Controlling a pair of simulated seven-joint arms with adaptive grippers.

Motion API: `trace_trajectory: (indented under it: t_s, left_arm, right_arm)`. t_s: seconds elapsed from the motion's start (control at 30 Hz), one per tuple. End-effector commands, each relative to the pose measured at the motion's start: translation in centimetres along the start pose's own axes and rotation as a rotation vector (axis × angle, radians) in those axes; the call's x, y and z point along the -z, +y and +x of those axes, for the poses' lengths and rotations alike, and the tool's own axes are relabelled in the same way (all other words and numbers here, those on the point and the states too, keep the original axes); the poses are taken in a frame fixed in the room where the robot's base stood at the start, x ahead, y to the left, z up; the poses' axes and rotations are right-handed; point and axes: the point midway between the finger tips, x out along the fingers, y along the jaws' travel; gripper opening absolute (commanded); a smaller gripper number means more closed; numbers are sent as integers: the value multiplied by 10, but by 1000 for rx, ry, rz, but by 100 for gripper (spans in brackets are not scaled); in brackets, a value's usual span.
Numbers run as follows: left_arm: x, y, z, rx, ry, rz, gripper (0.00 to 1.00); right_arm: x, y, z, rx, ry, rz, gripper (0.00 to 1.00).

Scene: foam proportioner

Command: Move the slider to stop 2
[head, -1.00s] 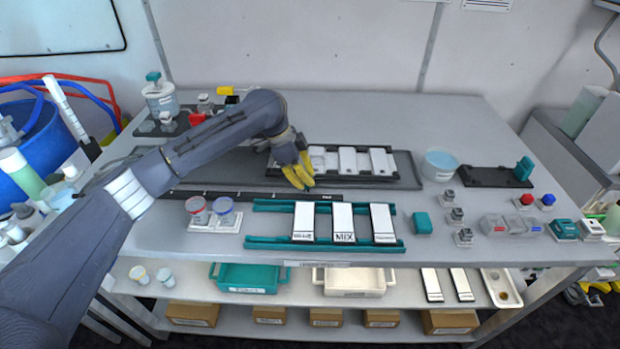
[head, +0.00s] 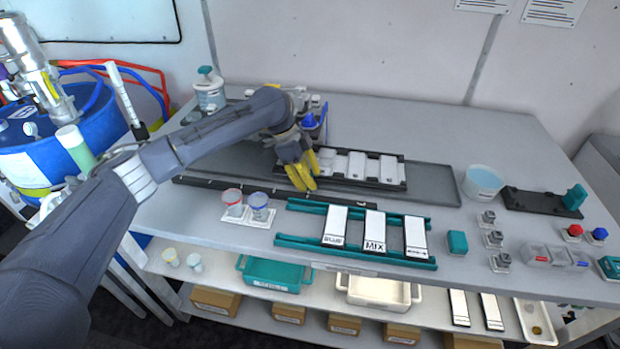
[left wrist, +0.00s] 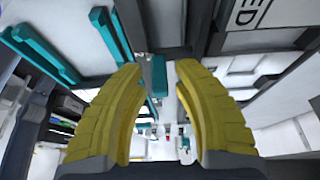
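The black slider carriage (head: 402,174) sits on a long dark grey track (head: 437,184) and carries white cards. A black marked strip (head: 228,192) runs in front of the track. My left gripper (head: 302,188) has yellow fingers pointing down at the carriage's left end, which they and the arm hide. In the left wrist view the left gripper (left wrist: 160,68) has its fingers apart, with a teal block (left wrist: 159,76) seen between the tips and gaps on both sides. I cannot tell what the fingers touch. A white card lettered "ED" (left wrist: 262,20) is close by. My right gripper is not in view.
Teal rails (head: 355,252) with three white cards lie in front. Two cups (head: 259,205) stand on a white holder left of them. A tub (head: 484,181) and a black plate with a teal handle (head: 575,196) are at right. The track's right end is bare.

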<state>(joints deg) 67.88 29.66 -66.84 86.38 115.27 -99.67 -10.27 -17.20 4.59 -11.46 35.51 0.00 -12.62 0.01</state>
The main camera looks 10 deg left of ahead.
Motion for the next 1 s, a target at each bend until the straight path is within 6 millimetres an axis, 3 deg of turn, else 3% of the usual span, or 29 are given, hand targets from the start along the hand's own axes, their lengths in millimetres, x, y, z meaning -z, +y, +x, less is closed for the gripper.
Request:
trace_trajectory:
  t_s: [0.33, 0.47, 1.0]
  left_arm:
    - [0, 0, -1, 1, 0, 0, 38]
    - [0, -1, -10, 2, 0, 0, 38]
    - [0, 0, -96, 2, 0, 0, 38]
  right_arm:
    - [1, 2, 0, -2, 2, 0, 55]
    - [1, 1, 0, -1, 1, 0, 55]
    - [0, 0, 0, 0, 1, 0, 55]
